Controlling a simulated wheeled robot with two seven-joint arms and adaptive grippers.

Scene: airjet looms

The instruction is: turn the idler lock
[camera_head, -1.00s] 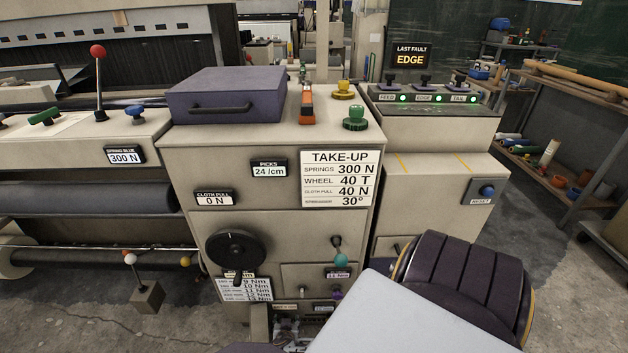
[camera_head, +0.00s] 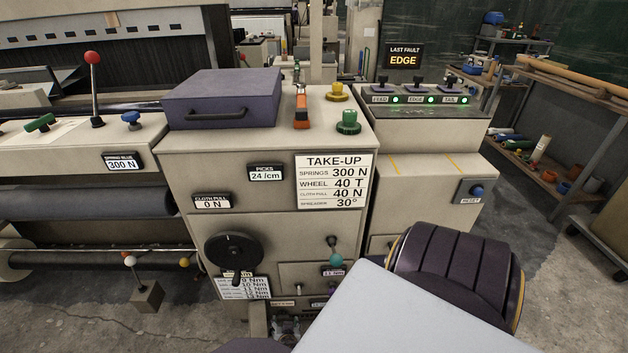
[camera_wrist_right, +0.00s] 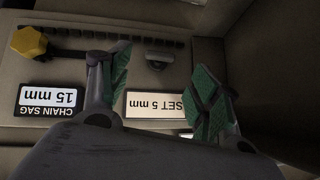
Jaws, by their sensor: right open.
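No part in view carries a readable idler lock label. A small dark rounded part (camera_wrist_right: 156,60) sits on the panel between my fingertips in the picture. I cannot tell which of these is the idler lock. My right gripper (camera_wrist_right: 165,85) is open and empty, its green-padded fingers apart in front of the panel; contact cannot be judged. My left gripper is not in view.
In the head view, the take-up cabinet (camera_head: 270,165) carries a black handwheel (camera_head: 233,250) and a teal-knobbed lever (camera_head: 336,260). My right arm covers the lower right.

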